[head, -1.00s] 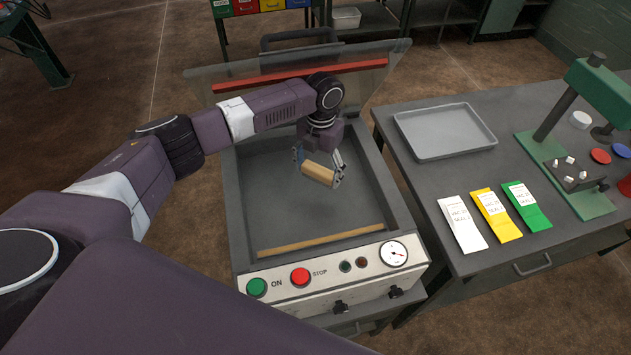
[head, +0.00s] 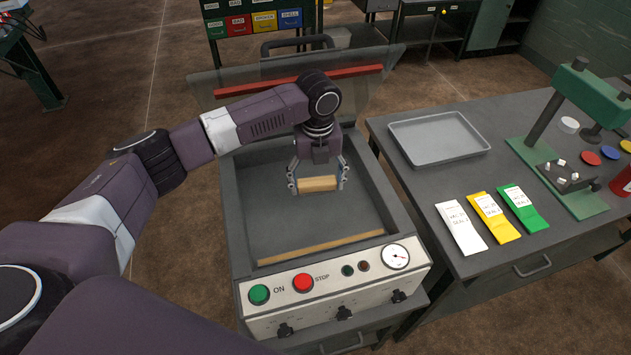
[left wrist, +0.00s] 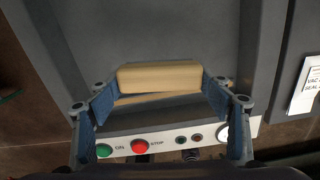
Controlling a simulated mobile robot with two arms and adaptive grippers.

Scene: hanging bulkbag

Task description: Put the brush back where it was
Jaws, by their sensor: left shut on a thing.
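The brush is a tan wooden block (head: 317,184) in the head view, held across the fingers of my left gripper (head: 318,186). In the left wrist view the same block (left wrist: 159,76) spans between the two blue finger pads. The gripper is shut on it and holds it over the grey chamber of the machine (head: 228,215). Whether the brush touches the chamber floor cannot be told. Its underside is hidden. My right gripper is not in view.
A light wooden bar (head: 320,247) lies along the chamber's front. The clear lid (head: 225,88) with a red bar (head: 300,80) stands open behind. The side table to the right holds a grey tray (head: 440,158), white, yellow and green packets (head: 488,213), and a green press (head: 575,110).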

